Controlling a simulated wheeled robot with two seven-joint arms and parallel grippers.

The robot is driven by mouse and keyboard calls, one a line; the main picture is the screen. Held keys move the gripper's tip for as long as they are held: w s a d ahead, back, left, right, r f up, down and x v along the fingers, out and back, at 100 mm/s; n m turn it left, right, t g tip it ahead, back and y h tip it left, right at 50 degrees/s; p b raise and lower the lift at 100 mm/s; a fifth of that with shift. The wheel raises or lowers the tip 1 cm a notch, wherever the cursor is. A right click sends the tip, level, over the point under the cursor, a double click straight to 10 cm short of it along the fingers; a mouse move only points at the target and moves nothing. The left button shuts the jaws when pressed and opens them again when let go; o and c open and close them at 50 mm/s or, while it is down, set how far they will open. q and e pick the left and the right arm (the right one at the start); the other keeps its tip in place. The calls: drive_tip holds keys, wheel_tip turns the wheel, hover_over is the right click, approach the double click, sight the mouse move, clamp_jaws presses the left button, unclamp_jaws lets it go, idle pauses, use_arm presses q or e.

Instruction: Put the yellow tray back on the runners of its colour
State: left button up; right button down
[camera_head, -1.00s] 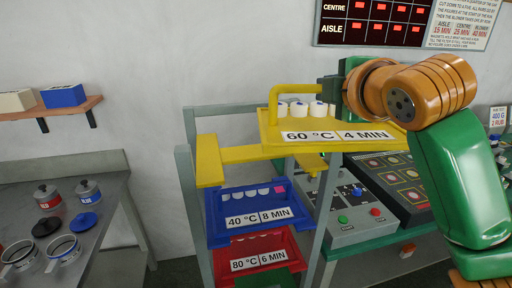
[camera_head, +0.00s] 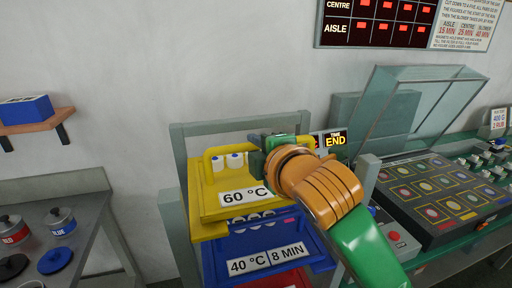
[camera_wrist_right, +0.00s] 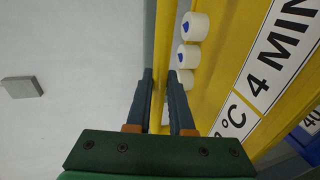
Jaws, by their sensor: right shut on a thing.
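The yellow tray (camera_head: 211,204) carries a "60 °C 4 MIN" label and white pots with blue marks; it also shows in the wrist view (camera_wrist_right: 224,78). My right gripper (camera_head: 259,150) is shut on the tray's raised yellow handle bar, with a finger on each side of it in the wrist view (camera_wrist_right: 160,90). The tray is between the posts of the grey rack (camera_head: 178,218), at its top level. The yellow runners are mostly hidden beneath it, so I cannot tell whether it rests on them. My left gripper is out of view.
The blue tray (camera_head: 217,258), labelled "40 °C 8 MIN", sits just below the yellow tray. A red tray (camera_head: 288,280) is under that. A console with an open clear lid (camera_head: 418,100) stands to the right. A grey bench (camera_head: 95,215) with pots is at the left.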

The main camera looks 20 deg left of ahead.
drive_tip(key=shift+w+a+f, duration=0.1)
drive_tip(key=shift+w+a, duration=0.1)
drive_tip(key=c, duration=0.9)
unclamp_jaws()
drive_tip(key=shift+d, duration=0.1)
drive_tip(key=shift+o, duration=0.5)
drive_tip(key=shift+s+d, duration=0.15)
drive_tip(key=shift+s, duration=0.1)
drive_tip(key=shift+s+d+b, duration=0.1)
drive_tip(key=shift+s+b, duration=0.05)
drive_tip(key=shift+b, duration=0.15)
drive_tip(key=b+v, duration=0.3)
drive_tip(key=v, duration=0.8)
drive_tip(key=shift+r, duration=0.25)
drive_tip(key=shift+s+d, duration=0.1)
